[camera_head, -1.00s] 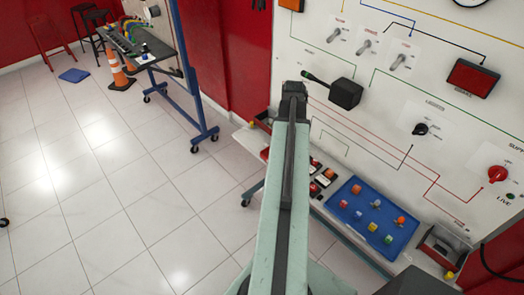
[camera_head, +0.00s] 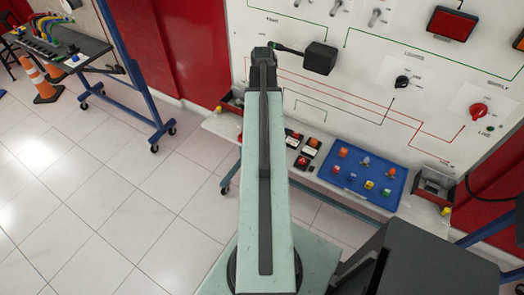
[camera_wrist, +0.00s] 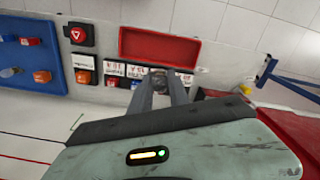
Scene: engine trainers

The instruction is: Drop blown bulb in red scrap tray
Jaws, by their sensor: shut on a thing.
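The red scrap tray (camera_wrist: 160,47) lies on the white shelf in the wrist view, just beyond my fingertips; in the head view my arm hides it. My gripper (camera_wrist: 158,82) points toward the tray's near edge, with its fingers close together. A small dark thing (camera_wrist: 158,75) shows between the fingertips, and I take it to be the blown bulb. Its shape is hard to make out. In the head view my arm stretches toward the panel and covers the gripper's tips.
A blue tray (camera_head: 400,190) with several coloured bulbs sits on the shelf, right of red-topped modules (camera_head: 303,160). A black box (camera_head: 320,57) juts from the panel.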

